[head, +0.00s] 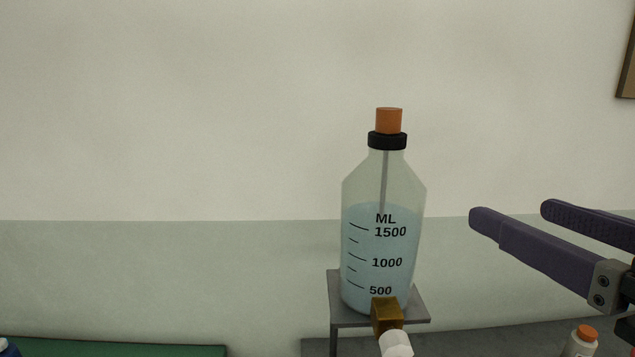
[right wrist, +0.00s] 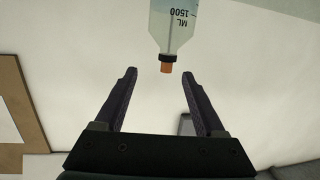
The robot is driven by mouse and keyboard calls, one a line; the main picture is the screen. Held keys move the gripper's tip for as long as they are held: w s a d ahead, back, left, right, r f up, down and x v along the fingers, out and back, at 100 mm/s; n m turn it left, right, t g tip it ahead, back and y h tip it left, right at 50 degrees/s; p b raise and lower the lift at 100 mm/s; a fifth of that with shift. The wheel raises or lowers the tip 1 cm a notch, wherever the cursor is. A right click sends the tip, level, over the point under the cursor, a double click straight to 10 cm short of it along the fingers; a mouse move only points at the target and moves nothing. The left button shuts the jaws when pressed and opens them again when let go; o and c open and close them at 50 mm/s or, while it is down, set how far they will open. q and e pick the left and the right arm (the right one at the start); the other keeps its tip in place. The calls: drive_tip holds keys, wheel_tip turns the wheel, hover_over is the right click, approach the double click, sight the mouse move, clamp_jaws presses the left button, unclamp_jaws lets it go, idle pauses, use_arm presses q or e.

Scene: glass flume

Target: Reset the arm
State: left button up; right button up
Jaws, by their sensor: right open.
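My right gripper (head: 508,215) is open and empty at the right of the head view, to the right of a large clear bottle (head: 383,210). The bottle holds pale blue liquid and has an orange stopper (head: 389,120) over a black collar. In the right wrist view the gripper (right wrist: 160,73) has its fingers spread wide. There the bottle (right wrist: 175,25) appears upside down, its orange stopper near the gap between the fingertips and apart from them. My left gripper does not show.
The bottle stands upright on a small grey stand (head: 420,306). A brass block (head: 387,315) with a white fitting (head: 396,345) is at its foot. A white bottle with an orange cap (head: 582,341) is at lower right. A green surface (head: 120,349) lies at lower left.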

drive_tip(key=s+d+f+g+h, duration=0.2)
drive_tip(key=s+f+g+h, duration=0.1)
drive_tip(key=s+f+g, duration=1.25)
use_arm(q)
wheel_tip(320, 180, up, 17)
drive_tip(key=p, duration=1.6)
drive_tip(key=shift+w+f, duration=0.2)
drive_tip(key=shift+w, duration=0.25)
use_arm(e)
wheel_tip(320, 180, up, 14)
drive_tip(key=s+t, duration=0.1)
drive_tip(key=t, duration=0.2)
drive_tip(key=shift+s+d, duration=0.25)
drive_tip(key=shift+s, duration=0.1)
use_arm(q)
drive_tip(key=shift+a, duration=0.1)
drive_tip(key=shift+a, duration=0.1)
use_arm(e)
drive_tip(key=shift+o, duration=0.3)
